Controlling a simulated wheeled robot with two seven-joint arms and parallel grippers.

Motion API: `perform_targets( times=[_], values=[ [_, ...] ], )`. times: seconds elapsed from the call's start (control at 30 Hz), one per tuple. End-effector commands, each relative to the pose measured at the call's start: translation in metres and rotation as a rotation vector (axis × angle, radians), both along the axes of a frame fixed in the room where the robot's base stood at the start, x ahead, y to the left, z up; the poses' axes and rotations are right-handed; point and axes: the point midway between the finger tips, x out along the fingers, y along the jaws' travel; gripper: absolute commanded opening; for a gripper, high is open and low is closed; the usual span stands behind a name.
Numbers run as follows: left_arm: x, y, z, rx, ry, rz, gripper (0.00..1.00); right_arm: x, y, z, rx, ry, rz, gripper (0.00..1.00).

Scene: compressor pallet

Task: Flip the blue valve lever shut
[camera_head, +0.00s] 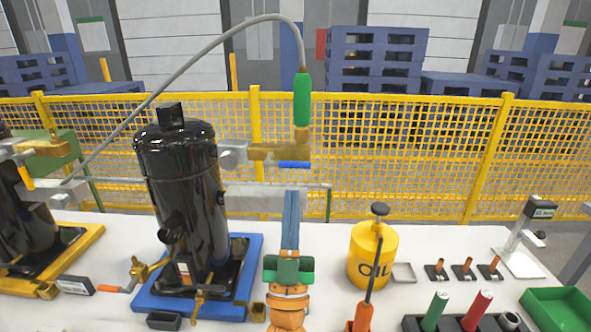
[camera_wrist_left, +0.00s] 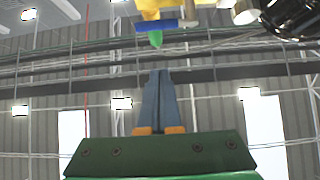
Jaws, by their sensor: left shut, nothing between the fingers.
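The blue valve lever (camera_head: 294,164) lies roughly level under the right end of a brass valve (camera_head: 266,152), beside the black compressor (camera_head: 183,195). In the left wrist view the lever (camera_wrist_left: 157,27) is a blue bar at the top, with a green tip below it. My left gripper (camera_head: 291,194) points up from below, its long blue-grey fingers together with nothing between them. Its tips are just below the lever in the head view. In the wrist view the fingertips (camera_wrist_left: 158,72) show a gap to the lever. My right gripper is not in view.
A grey hose with a green sleeve (camera_head: 302,100) rises above the valve. A yellow oil can (camera_head: 372,256) stands right of my left arm. The compressor stands on a blue pallet (camera_head: 250,262). A yellow fence (camera_head: 410,150) runs behind the white table.

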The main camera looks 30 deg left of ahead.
Motion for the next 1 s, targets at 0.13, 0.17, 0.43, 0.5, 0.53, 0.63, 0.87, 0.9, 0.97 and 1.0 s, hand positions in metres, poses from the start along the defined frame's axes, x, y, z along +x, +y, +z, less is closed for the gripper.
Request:
perform_targets(
  times=[0.13,0.17,0.43,0.5,0.53,0.63,0.87,0.9,0.97,1.0],
  values=[
    [0.002,0.001,0.004,0.001,0.001,-0.001,0.00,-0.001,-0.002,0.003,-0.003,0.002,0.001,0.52],
    [0.003,0.002,0.007,0.001,0.001,-0.001,0.00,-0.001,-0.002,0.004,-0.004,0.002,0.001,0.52],
    [0.033,0.019,0.051,0.001,0.000,-0.002,0.00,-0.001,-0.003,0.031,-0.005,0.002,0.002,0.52],
    [0.041,0.024,0.063,0.002,0.000,-0.002,0.00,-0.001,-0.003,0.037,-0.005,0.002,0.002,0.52],
    [0.045,0.026,0.068,0.002,0.000,-0.002,0.00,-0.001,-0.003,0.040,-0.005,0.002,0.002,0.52],
    [0.056,0.033,0.084,0.002,0.001,-0.002,0.00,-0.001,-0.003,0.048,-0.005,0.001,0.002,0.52],
    [0.062,0.036,0.043,0.001,0.005,-0.003,0.00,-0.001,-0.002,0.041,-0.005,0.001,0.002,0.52],
    [0.062,0.036,0.041,0.001,0.005,-0.004,0.00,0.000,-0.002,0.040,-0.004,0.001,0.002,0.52],
    [0.062,0.037,0.038,0.000,0.004,-0.003,0.00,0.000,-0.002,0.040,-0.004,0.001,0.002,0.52],
    [0.062,0.037,0.037,0.000,0.004,-0.003,0.00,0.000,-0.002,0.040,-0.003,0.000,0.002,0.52]
  ],
)
